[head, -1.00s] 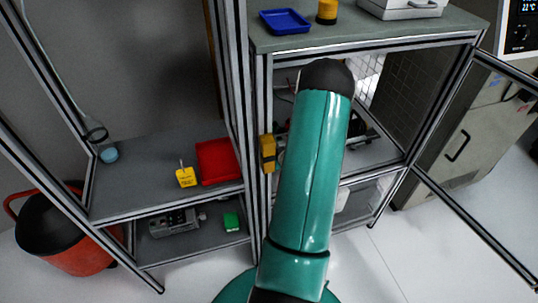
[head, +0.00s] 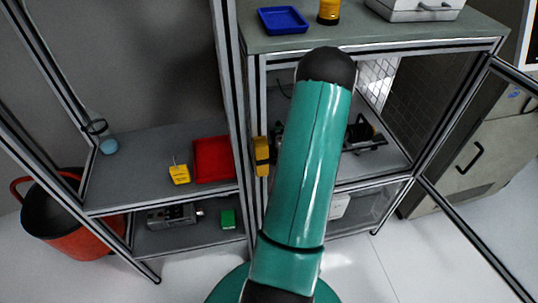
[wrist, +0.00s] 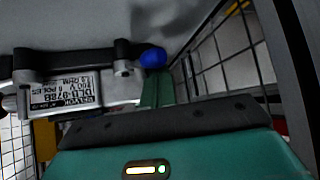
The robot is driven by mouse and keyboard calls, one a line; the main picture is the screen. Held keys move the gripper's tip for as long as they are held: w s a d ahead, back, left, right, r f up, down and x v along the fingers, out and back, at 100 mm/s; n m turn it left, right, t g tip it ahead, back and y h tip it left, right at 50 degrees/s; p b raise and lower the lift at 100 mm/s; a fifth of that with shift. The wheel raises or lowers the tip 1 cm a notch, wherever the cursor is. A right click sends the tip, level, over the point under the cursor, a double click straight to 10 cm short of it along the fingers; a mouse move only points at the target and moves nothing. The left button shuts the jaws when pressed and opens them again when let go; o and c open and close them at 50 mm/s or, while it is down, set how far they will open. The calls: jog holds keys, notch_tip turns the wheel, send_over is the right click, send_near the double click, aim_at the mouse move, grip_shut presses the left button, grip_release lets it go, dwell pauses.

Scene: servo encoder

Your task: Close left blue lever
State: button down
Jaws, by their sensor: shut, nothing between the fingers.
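In the wrist view, a grey and black device with a white printed label (wrist: 68,90) appears upside down at the left. A round blue knob (wrist: 152,57) is at the right end of its dark bar; I take it for the blue lever's end. My gripper (wrist: 157,88) is shut and empty, its green fingers pointing at the knob from just below it in the picture. I cannot tell whether they touch. In the head view, my teal arm hides the gripper and most of the device; a dark part (head: 366,132) shows at its right inside the cabinet.
Wire mesh (wrist: 225,50) and a dark frame post (wrist: 295,70) stand close on the right in the wrist view. In the head view, a red tray (head: 212,160) and a yellow padlock-like item (head: 179,174) lie on the left shelf. An open door frame (head: 470,240) stands at the right.

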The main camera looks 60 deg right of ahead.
jog(key=shift+s+d, duration=0.25)
jog(key=shift+s, duration=0.4)
jog(key=shift+s+d, duration=0.2)
jog(key=shift+s, duration=0.4)
jog(key=shift+s+d, duration=0.45)
jog(key=shift+s, duration=0.05)
jog(key=shift+s+f, duration=0.1)
jog(key=shift+s, duration=0.05)
jog(key=shift+d+r, duration=0.15)
jog(key=shift+r, duration=0.05)
